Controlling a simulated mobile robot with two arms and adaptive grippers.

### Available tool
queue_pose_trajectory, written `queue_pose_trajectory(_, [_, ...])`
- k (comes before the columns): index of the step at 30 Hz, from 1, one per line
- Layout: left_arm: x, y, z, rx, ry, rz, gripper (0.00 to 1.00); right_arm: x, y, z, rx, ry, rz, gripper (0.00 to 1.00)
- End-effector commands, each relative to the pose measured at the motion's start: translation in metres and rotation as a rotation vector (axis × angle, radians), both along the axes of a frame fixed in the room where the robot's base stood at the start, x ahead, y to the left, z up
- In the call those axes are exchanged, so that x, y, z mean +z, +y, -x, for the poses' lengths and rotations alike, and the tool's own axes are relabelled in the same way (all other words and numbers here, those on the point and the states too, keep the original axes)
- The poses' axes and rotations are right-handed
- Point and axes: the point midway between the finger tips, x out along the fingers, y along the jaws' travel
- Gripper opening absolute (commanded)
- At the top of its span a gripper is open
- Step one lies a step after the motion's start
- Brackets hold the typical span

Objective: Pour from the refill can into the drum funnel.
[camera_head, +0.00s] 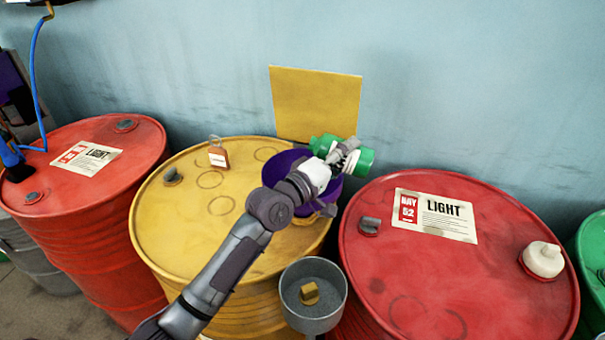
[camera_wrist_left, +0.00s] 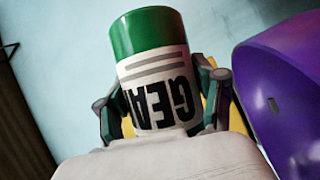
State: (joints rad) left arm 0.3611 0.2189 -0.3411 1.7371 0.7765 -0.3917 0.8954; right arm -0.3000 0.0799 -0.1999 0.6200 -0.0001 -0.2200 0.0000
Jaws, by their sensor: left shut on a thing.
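My left gripper (camera_head: 343,153) is shut on a green can (camera_head: 364,160) with a white label, taken to be the refill can. It holds the can tilted on its side, above the right part of a purple funnel (camera_head: 272,174). The funnel stands on the yellow drum (camera_head: 165,225). In the left wrist view, the can (camera_wrist_left: 147,35) sits between the gripper's fingers (camera_wrist_left: 160,100), its label partly reading "GEA". The purple funnel (camera_wrist_left: 285,100) is close at the right there. The can's mouth and any flow are hidden. My right gripper is not in view.
A red drum (camera_head: 450,275) with a "LIGHT" label (camera_head: 436,216) and a white cap (camera_head: 544,259) stands at the right. Another red drum (camera_head: 95,215) stands at the left. A grey funnel (camera_head: 313,317) with a small yellow block (camera_head: 309,293) is in front. A yellow panel (camera_head: 315,103) is behind the can.

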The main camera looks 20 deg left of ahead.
Motion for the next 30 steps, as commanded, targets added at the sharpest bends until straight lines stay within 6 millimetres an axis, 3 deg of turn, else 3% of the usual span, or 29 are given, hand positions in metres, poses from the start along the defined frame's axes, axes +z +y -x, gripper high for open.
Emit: queue_pose_trajectory(30, [0.0078, 0.0041, -0.0001, 0.0, 0.002, 0.139, 0.2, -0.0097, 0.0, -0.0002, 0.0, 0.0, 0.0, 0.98])
